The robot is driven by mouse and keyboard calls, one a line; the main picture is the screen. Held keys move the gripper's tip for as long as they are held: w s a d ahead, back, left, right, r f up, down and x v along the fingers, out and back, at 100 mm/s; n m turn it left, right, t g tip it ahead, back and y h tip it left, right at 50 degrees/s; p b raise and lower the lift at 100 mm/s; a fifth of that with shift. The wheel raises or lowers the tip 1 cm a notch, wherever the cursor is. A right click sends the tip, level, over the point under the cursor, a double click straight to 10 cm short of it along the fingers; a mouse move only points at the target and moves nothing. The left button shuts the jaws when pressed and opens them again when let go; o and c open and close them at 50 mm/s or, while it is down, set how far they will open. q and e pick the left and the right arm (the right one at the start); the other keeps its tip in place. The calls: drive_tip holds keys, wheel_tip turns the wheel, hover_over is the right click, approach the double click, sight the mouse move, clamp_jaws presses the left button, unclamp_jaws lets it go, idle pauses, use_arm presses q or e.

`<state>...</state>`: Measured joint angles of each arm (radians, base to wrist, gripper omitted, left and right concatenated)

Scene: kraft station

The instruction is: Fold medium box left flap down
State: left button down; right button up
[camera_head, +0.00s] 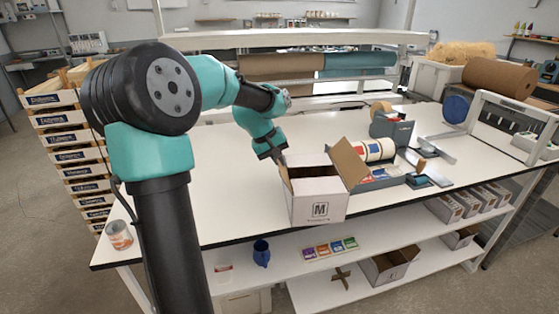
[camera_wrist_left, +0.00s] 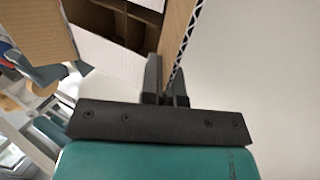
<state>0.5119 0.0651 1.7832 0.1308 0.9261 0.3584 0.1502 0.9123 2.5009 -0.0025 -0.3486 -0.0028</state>
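The medium box (camera_head: 318,205), white with an M mark, stands open near the table's front edge. Its left flap (camera_head: 284,173) stands up, and its brown right flap (camera_head: 348,163) leans outward. In the left wrist view, the left flap (camera_wrist_left: 178,35) shows its corrugated edge, running down between my fingers. My left gripper (camera_head: 273,157) is at the top of this flap; in the wrist view its fingers (camera_wrist_left: 166,88) are close together with the flap between them. Brown partitions (camera_wrist_left: 120,20) show inside the box. My right gripper is not in view.
A tape dispenser (camera_head: 391,130) and a grey holder with label rolls (camera_head: 374,151) stand right of the box. A can (camera_head: 119,235) stands at the table's left front corner. The white tabletop (camera_head: 235,195) is clear left of the box.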

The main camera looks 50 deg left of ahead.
use_arm(q)
drive_tip(key=shift+w+d+r+g, duration=0.1)
drive_tip(key=shift+w+g, duration=0.05)
drive_tip(key=shift+g, duration=0.15)
drive_tip(key=g+y, duration=0.1)
drive_tip(key=w+d+g+y, duration=0.1)
drive_tip(key=shift+w+r+g, duration=0.2)
drive_tip(key=shift+g, duration=0.2)
drive_tip(key=shift+w+d+g+y, duration=0.15)
drive_tip(key=shift+w+g+y, duration=0.15)
drive_tip(key=shift+g+y, duration=0.25)
drive_tip(key=shift+w+d+g+y, duration=0.15)
drive_tip(key=shift+w+g+y, duration=0.15)
drive_tip(key=shift+g, duration=0.45)
drive_tip(key=c, duration=1.3)
unclamp_jaws()
drive_tip(key=shift+c, duration=0.2)
wheel_tip(320, 180, up, 17)
drive_tip(key=w+d, duration=0.1)
drive_tip(key=w, duration=0.1)
drive_tip(key=shift+w+d, duration=0.15)
drive_tip(key=shift+d, duration=0.2)
